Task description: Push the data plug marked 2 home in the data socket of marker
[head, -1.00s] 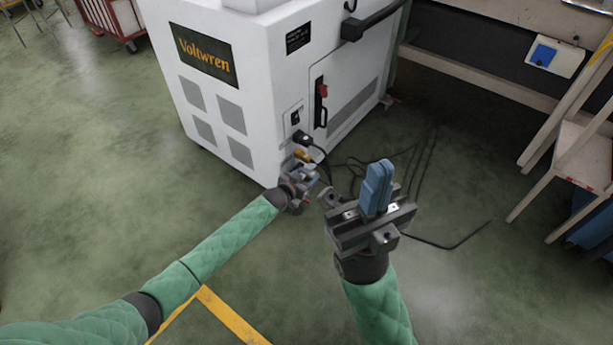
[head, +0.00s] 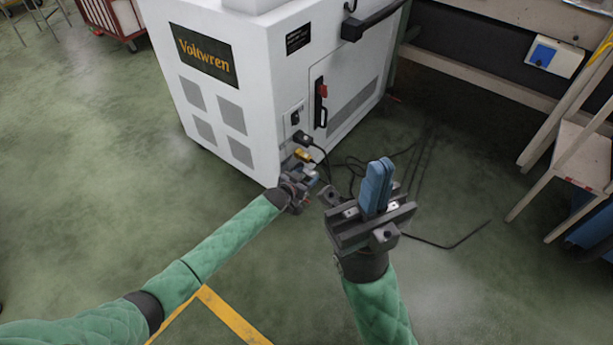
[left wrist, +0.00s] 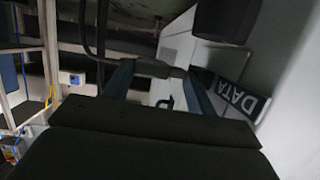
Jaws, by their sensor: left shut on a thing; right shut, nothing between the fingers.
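The white Voltwren cabinet (head: 265,110) stands at the centre top of the head view. My left gripper (head: 308,176) is low at the cabinet's near corner, just below a yellow connector (head: 303,155). In the left wrist view its two blue fingers (left wrist: 160,88) are shut on a pale plug (left wrist: 150,90) with a dark, partly visible mark that looks like a 2. A DATA label (left wrist: 240,98) is on the cabinet right of the fingers. The data socket and the plug's depth in it are hidden. My right gripper (head: 377,185) is shut and empty, in front of the cabinet.
A black plug (head: 302,138) with a cable sits in the cabinet above the yellow connector. Loose black cables (head: 420,165) lie on the green floor. A wooden stand (head: 575,150) is at the right.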

